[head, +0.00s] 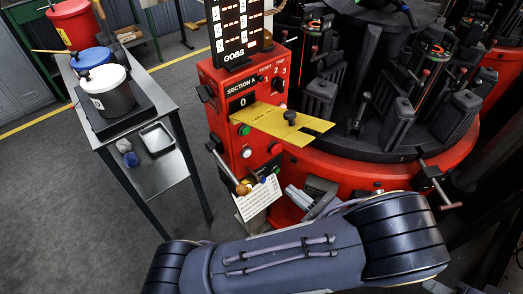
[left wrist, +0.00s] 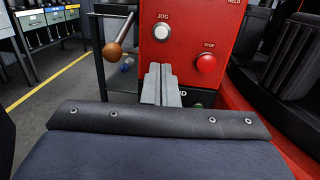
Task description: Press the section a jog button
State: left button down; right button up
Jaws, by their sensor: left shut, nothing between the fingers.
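The section A panel (head: 218,119) is a red box with a display reading 0. Its white jog button (head: 247,152) sits left of a red button. In the left wrist view the white button (left wrist: 161,32) is labelled JOG. My left gripper (head: 291,190) is at the panel's lower right in the head view, with my arm below it. In the left wrist view its grey fingers (left wrist: 161,70) are together and empty, pointing up beneath the jog button. I see a gap between tips and button in the picture; contact does not show. My right gripper is not in view.
A red STOP button (left wrist: 206,64) is right of JOG. A lever with a wooden ball (left wrist: 113,50) sticks out on the left. A yellow plate (head: 270,122) crosses the panel. The red rotary machine (head: 440,165) stands right; a table (head: 185,130) with pots stands left.

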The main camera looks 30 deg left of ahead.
aim_at(249, 155)
pick_arm(q)
jog(key=shift+w, duration=0.1)
dwell(0.3)
jog(key=p+x, duration=0.2)
jog(key=x, duration=1.1)
jog(key=shift+w+a+r+p, duration=0.2)
jog(key=shift+a+p, duration=0.15)
jog(key=shift+p, duration=0.05)
